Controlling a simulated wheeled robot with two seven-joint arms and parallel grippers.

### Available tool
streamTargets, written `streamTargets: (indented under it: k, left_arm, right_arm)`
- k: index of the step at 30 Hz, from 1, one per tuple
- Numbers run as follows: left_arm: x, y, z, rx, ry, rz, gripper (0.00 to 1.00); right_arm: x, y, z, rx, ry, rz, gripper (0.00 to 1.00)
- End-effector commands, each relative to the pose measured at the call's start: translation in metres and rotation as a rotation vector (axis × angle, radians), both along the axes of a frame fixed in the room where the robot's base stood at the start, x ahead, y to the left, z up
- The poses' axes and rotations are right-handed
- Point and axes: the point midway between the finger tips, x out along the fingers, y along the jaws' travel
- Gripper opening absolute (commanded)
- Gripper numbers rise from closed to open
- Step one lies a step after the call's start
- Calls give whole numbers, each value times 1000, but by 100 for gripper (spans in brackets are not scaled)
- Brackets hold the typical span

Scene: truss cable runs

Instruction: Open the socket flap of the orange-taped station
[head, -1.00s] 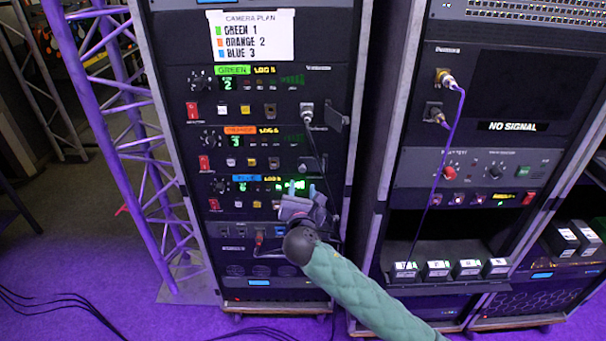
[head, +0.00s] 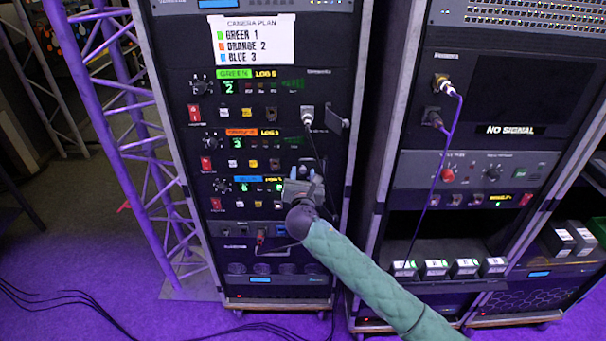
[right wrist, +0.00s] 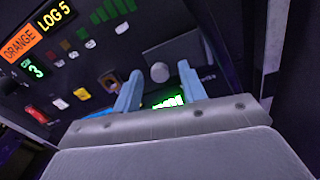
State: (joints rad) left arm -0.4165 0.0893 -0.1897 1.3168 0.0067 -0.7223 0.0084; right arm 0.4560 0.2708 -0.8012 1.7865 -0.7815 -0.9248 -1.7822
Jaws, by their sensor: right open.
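The orange-taped station is the middle unit in the left rack, with orange tape (head: 241,132) and a LOG 5 label. The right wrist view shows its orange tape (right wrist: 18,45) and green 3 display (right wrist: 36,71) at upper left. A round grey piece (right wrist: 160,73), apparently its socket flap, shows between my fingertips there; I cannot tell whether they touch it. My right gripper (head: 303,173) is in front of the lower right of this station and covers part of it. Its two blue fingers (right wrist: 160,85) are apart with nothing held. My left gripper is not in view.
The green-taped station (head: 233,73) above has a plugged connector (head: 307,116) with a hanging dark cable, and a dark plate (head: 336,124) beside it. The blue-taped station (head: 247,179) is below. A second rack with a purple cable (head: 444,165) stands to the right.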

Motion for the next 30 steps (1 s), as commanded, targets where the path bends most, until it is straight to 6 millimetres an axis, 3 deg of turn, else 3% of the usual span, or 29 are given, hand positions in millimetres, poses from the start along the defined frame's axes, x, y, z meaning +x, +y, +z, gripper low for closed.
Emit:
streamTargets:
  k: [5, 12, 24, 30]
  left_arm:
    - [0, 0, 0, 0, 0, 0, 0]
    - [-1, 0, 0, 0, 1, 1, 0]
    - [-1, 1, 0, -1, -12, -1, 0]
    - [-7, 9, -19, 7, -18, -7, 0]
  right_arm:
    - [0, 0, 0, 0, 0, 0, 41]
    - [0, 0, 0, 0, 0, 0, 0]
    - [-2, -3, 1, -2, 0, 32, 0]
    - [-6, -9, 3, -3, -1, 106, 0]
